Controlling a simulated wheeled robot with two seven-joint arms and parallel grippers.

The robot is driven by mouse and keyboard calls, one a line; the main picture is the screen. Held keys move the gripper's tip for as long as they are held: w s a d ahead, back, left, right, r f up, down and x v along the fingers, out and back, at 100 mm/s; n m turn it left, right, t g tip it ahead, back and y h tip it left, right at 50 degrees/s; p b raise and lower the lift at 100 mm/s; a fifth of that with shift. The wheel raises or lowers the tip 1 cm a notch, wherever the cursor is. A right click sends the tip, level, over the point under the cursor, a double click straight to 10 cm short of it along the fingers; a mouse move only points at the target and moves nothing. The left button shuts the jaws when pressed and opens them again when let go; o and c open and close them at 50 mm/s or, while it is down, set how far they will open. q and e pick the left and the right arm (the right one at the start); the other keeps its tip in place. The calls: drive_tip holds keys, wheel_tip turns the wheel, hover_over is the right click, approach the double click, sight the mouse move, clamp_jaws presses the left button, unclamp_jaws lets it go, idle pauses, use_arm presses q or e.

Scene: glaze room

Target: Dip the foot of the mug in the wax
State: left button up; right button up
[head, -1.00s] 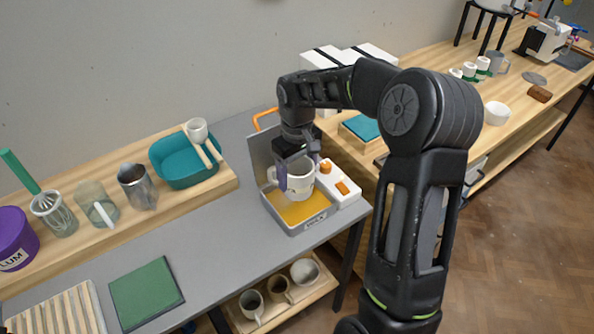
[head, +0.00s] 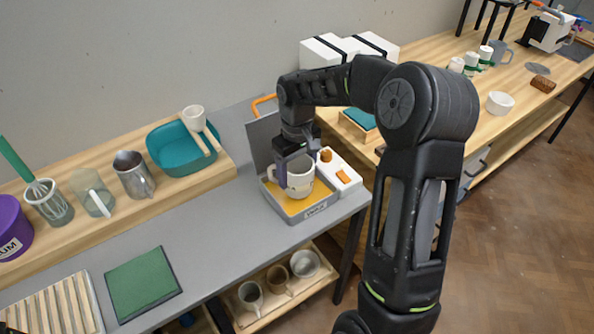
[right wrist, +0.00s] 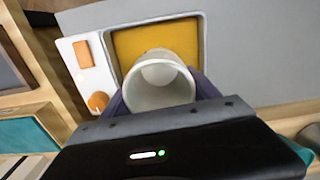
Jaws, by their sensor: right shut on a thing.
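A white mug (head: 300,178) is held upright by my right gripper (head: 293,166), whose fingers are shut on it. The mug is over the yellow wax (head: 312,203) inside the grey wax tray (head: 286,214). Its foot is at or very near the wax; I cannot tell whether it touches. In the right wrist view the mug (right wrist: 158,82) shows its open, empty mouth between the fingers, with the wax (right wrist: 150,42) beyond it. My left gripper is not in view.
A teal basin (head: 180,152), a metal pitcher (head: 133,175) and a green mat (head: 142,284) are to the left. Several mugs stand on the shelf below (head: 278,280). Bare grey table lies left of the tray.

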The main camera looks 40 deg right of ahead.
drive_tip(key=shift+f+b, duration=0.65)
drive_tip(key=shift+f, duration=0.25)
idle(0.4)
idle(1.2)
drive_tip(key=shift+r+p, duration=1.15)
drive_tip(key=shift+r, duration=0.4)
wheel_tip(320, 180, up, 7)
drive_tip(key=p, duration=0.5)
idle(0.4)
idle(0.4)
